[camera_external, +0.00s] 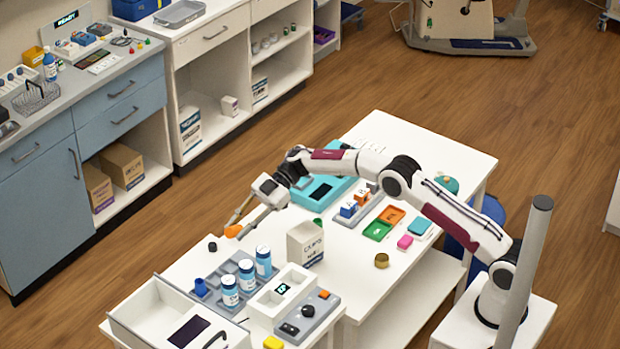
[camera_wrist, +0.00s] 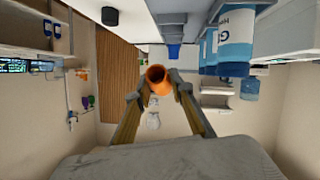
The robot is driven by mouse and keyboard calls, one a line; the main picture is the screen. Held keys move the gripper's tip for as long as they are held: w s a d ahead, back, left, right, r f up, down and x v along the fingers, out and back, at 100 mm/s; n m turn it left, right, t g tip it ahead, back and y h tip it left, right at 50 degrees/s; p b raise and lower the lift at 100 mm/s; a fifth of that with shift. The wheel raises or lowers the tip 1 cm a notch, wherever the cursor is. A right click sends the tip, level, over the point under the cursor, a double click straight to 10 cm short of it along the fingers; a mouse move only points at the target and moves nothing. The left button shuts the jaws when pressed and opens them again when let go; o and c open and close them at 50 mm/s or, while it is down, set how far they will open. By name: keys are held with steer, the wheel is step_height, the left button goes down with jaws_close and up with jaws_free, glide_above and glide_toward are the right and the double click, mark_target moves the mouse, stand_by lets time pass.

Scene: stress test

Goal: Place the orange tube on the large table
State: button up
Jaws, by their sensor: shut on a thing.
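The orange tube (camera_external: 233,231) is between the fingertips of my gripper (camera_external: 240,226), near the left edge of the large white table (camera_external: 445,153). In the wrist view, the hollow open end of the orange tube (camera_wrist: 156,76) faces the camera, and both fingers of my gripper (camera_wrist: 157,92) close on its sides. The tube looks apart from the tabletop in the wrist view; its exact height is hard to tell. The wrist picture appears upside down, with the tabletop along its upper edge.
Blue-and-white bottles (camera_external: 247,275) stand in a grey rack beside my gripper. A black cap (camera_external: 212,246) lies near the left edge. A white box (camera_external: 305,244), an open drawer (camera_external: 150,305) and coloured trays (camera_external: 378,230) are close by. Bare tabletop shows around the brass knob (camera_external: 381,260).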

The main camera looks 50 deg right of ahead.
mark_target(241, 256)
steer(key=shift+f, duration=1.6)
steer(key=shift+f, duration=2.3)
steer(key=shift+f, duration=0.15)
steer(key=o, duration=1)
steer(key=shift+f, duration=0.1)
steer(key=shift+d, duration=0.1)
steer(key=shift+v, duration=3.85)
